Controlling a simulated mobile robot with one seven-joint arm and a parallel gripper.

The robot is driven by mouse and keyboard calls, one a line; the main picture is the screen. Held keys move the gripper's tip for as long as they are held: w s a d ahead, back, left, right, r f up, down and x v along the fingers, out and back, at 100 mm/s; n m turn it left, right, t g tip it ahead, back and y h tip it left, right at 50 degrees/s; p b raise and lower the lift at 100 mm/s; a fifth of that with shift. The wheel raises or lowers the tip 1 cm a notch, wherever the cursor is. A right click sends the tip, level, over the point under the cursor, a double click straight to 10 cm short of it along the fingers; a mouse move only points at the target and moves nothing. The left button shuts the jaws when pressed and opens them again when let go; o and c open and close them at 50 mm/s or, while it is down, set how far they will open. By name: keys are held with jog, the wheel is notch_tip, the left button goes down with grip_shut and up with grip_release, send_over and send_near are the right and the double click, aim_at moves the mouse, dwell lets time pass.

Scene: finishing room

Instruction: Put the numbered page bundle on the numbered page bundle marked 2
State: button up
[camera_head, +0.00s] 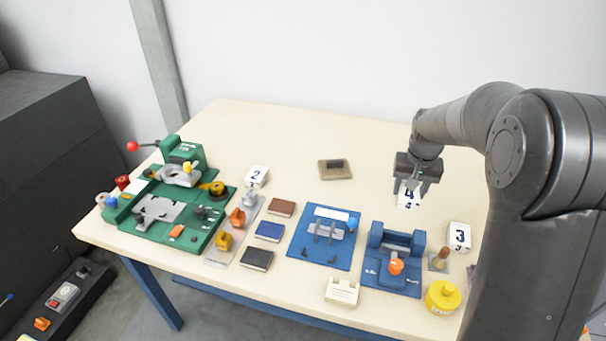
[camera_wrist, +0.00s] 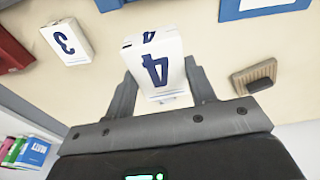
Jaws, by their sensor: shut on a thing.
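My gripper (camera_head: 416,185) is shut on a white page bundle marked 4 (camera_head: 408,195). The held bundle also shows between the two fingers in the wrist view (camera_wrist: 158,70). It appears to be held above the table, right of its middle. The page bundle marked 2 (camera_head: 256,176) lies on the table at the left, beside the green machine, well apart from my gripper. Nothing is seen on top of it. Another page bundle marked 3 (camera_head: 459,236) lies at the right, and it shows at the upper left of the wrist view (camera_wrist: 66,42).
A wooden block with a dark top (camera_head: 335,169) lies between my gripper and bundle 2. A green machine (camera_head: 170,195) stands at the left. Brown, blue and black books (camera_head: 269,231), a blue mat (camera_head: 323,250) and a blue fixture (camera_head: 392,275) fill the front. The back of the table is mostly clear.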

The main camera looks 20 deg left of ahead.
jog(key=w+a+r+n, duration=0.1)
jog(key=w+a+n, duration=0.15)
jog(key=a, duration=0.45)
jog(key=w+a+r+n, duration=0.1)
jog(key=w+a, duration=0.3)
jog(key=a, duration=0.4)
jog(key=n+y, duration=0.1)
jog(key=n, duration=0.4)
send_over(252, 178)
jog(key=d, duration=0.2)
jog(key=shift+g, duration=0.3)
jog(key=f, duration=0.5)
jog(key=shift+s+a+f, duration=0.15)
jog(key=shift+a, duration=0.1)
jog(key=shift+s+a+f, duration=0.1)
jog(key=shift+a+f, duration=0.2)
jog(key=shift+a, duration=0.15)
jog(key=shift+f, duration=1.95)
jog(key=shift+f, duration=0.1)
jog(key=o, duration=1)
jog(key=shift+f, duration=0.1)
notch_tip(252, 178, up, 12)
jog(key=s+d, duration=0.1)
